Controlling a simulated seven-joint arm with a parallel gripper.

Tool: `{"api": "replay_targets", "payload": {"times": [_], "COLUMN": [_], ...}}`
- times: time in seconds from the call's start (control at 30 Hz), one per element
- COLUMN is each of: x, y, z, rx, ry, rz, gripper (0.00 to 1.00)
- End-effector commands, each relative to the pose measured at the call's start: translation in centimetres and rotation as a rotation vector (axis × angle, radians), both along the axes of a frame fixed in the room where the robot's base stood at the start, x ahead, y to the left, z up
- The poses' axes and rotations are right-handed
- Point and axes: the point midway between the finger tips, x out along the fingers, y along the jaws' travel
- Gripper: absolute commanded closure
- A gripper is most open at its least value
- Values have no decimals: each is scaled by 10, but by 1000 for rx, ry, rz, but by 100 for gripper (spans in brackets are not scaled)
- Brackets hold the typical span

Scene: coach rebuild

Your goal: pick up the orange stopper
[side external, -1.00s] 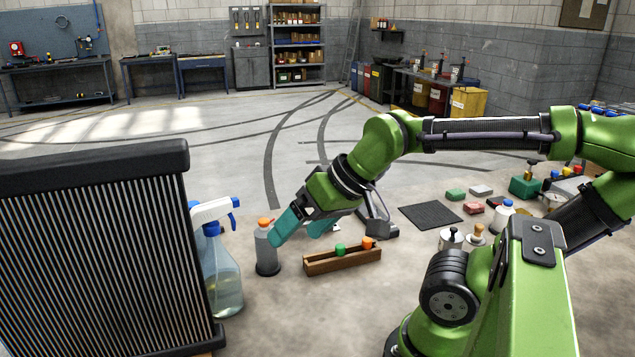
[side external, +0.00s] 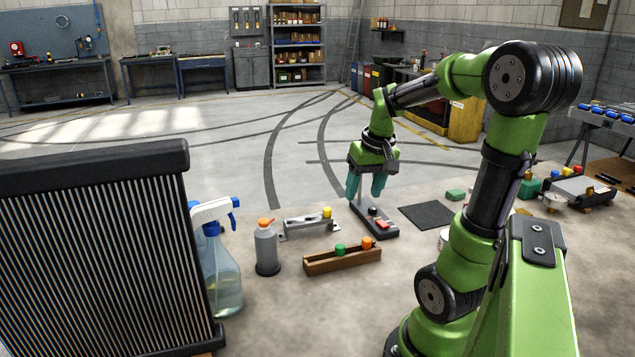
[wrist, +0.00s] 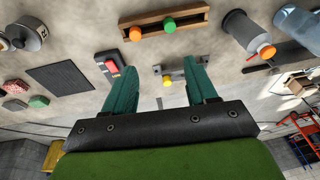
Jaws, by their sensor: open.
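An orange stopper (side external: 368,242) stands beside a green stopper (side external: 340,249) in a narrow wooden rack (side external: 325,266). In the wrist view, the orange stopper (wrist: 135,34) and green stopper (wrist: 170,26) are at the top. Another orange piece (side external: 264,222) caps a grey bottle (side external: 266,250) left of the rack. My gripper (side external: 366,190) is open and empty, its teal fingers pointing down. In the picture it is above and behind the rack, over a dark device with a red part (side external: 375,222). Both fingers show in the wrist view (wrist: 150,64).
A metal bracket with a yellow stopper (side external: 327,212) lies behind the rack. A spray bottle (side external: 222,270) and a large radiator (side external: 90,250) stand at left. A black mat (side external: 429,215) and green block (side external: 456,194) lie at right. Floor in front of the rack is clear.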

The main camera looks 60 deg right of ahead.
Motion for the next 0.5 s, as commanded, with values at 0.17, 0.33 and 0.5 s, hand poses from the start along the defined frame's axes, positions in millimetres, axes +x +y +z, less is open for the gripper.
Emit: {"api": "replay_targets", "payload": {"times": [0.17,0.33,0.5], "x": [-24,-25,-22], "y": [-40,-37,-39], "z": [1,-4,-37], "rx": [-5,-5,-2], "ry": [111,126,128], "rz": [98,172,173], "gripper": [43,43,43]}}
